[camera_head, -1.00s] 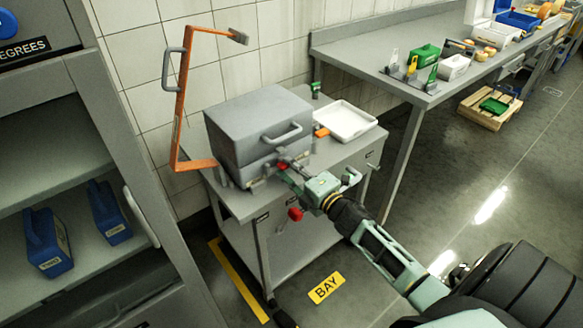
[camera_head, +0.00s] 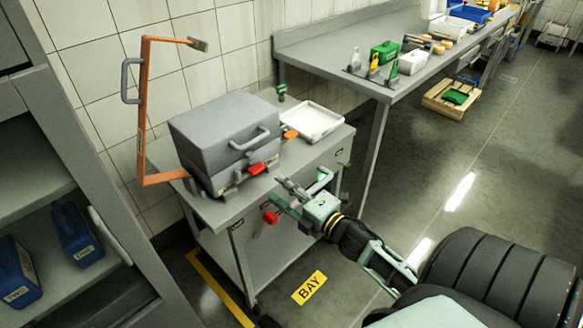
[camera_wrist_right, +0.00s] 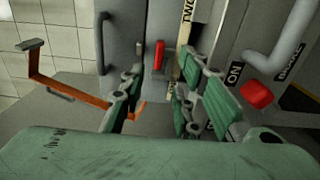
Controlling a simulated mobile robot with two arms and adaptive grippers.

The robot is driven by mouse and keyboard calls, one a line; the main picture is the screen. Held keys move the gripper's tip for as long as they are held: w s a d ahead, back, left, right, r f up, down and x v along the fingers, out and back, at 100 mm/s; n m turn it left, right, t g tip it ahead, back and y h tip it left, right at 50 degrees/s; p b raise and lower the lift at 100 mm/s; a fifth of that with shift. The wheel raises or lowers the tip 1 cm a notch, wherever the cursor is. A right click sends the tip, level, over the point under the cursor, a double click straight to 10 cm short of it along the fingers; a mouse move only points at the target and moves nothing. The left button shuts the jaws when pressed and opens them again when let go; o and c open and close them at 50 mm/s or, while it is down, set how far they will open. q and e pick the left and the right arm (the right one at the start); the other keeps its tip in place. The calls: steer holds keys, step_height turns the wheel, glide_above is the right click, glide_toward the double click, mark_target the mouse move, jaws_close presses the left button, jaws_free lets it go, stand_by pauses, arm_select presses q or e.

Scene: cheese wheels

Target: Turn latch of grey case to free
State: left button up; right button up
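The grey case (camera_head: 222,132) stands closed on a cart, with a grey handle (camera_head: 249,139) on its front. A red latch (camera_head: 257,168) sits low on the case front, below the handle. In the right wrist view the red latch (camera_wrist_right: 159,55) shows upright in the picture, beyond the fingers, beside the case (camera_wrist_right: 122,35). My right gripper (camera_head: 283,190) is to the right of the latch and apart from it. In the right wrist view its fingers (camera_wrist_right: 160,82) are spread with nothing between them. My left gripper is not in view.
A red knob (camera_head: 270,217) sticks out from the cart front near my right gripper. A white tray (camera_head: 314,121) and an orange item (camera_head: 290,134) lie right of the case. An orange frame (camera_head: 143,105) rises on its left. A shelf unit stands at the left.

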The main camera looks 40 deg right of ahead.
steer(key=shift+s+d, duration=0.1)
steer(key=shift+s, duration=1.3)
steer(key=s+a+f+m+g+h, duration=0.1)
steer(key=s+f+m+g, duration=0.3)
steer(key=f, duration=0.8)
steer(key=s+a+f+m+g+h, duration=0.1)
steer(key=s+f+m+g, duration=0.3)
steer(key=f, duration=0.7)
steer(key=s+a+f+m+g+h, duration=0.1)
steer(key=s+a+f+m, duration=0.15)
steer(key=s+f, duration=0.65)
steer(key=s+a+f+m+g, duration=0.3)
steer(key=s+f, duration=0.6)
steer(key=s, duration=0.3)
steer(key=s+a+f+m+g+y, duration=0.1)
steer(key=s+a+f+m+g, duration=0.2)
steer(key=s+a+f+g, duration=0.2)
steer(key=s+a+f, duration=0.3)
steer(key=s+f, duration=0.2)
steer(key=s, duration=0.2)
steer(key=shift+w, duration=0.1)
